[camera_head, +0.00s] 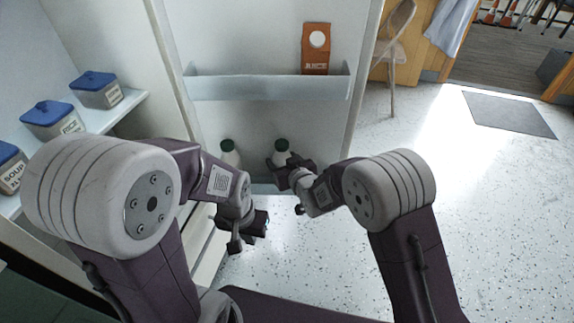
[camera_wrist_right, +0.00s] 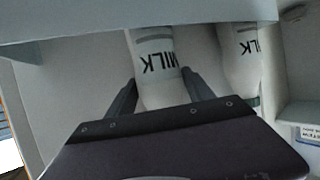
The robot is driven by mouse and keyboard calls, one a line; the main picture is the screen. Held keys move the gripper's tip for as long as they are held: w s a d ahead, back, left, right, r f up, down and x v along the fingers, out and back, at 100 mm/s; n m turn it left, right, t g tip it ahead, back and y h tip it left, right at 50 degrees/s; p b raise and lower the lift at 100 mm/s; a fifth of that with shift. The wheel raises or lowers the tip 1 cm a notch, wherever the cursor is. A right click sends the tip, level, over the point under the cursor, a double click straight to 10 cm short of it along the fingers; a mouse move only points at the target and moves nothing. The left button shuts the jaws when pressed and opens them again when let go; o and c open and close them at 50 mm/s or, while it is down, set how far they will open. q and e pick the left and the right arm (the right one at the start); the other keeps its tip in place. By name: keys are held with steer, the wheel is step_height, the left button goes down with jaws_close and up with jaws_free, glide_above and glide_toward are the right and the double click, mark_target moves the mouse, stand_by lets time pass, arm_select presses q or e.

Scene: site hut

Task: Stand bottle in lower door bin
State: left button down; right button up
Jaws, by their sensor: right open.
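A white milk bottle with a green cap (camera_head: 281,152) stands upside down in the right wrist view (camera_wrist_right: 156,50), as that picture is inverted. Its base is hidden behind the front wall of the lower door bin (camera_head: 264,188), which shows as a pale band (camera_wrist_right: 100,28) in the wrist view. My right gripper (camera_head: 284,164) is open, its fingers on either side of this bottle near its upper part. I cannot tell whether they touch it. My left gripper (camera_head: 257,224) hangs lower, in front of the door and away from the bottles; its jaws are unclear.
A second milk bottle (camera_head: 231,154) stands left of the first in the lower bin. The upper door bin (camera_head: 265,88) holds an orange-brown carton (camera_head: 316,50). Blue-lidded tubs (camera_head: 97,91) stand on fridge shelves at left. Open speckled floor (camera_head: 460,210) lies at right.

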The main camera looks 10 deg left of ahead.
steer(key=p+v, duration=0.2)
steer(key=v, duration=1)
steer(key=d+f+m+g+h, duration=0.2)
steer(key=d+f+m+h, duration=0.15)
steer(key=d, duration=0.75)
steer(key=s+d+f+m+g+h, duration=0.2)
steer(key=s+d+g, duration=0.5)
steer(key=s+d, duration=0.8)
steer(key=shift+s+d+f+m+g+h, duration=0.2)
steer(key=shift+d+f+m+g+h, duration=0.15)
steer(key=shift+m+h, duration=0.65)
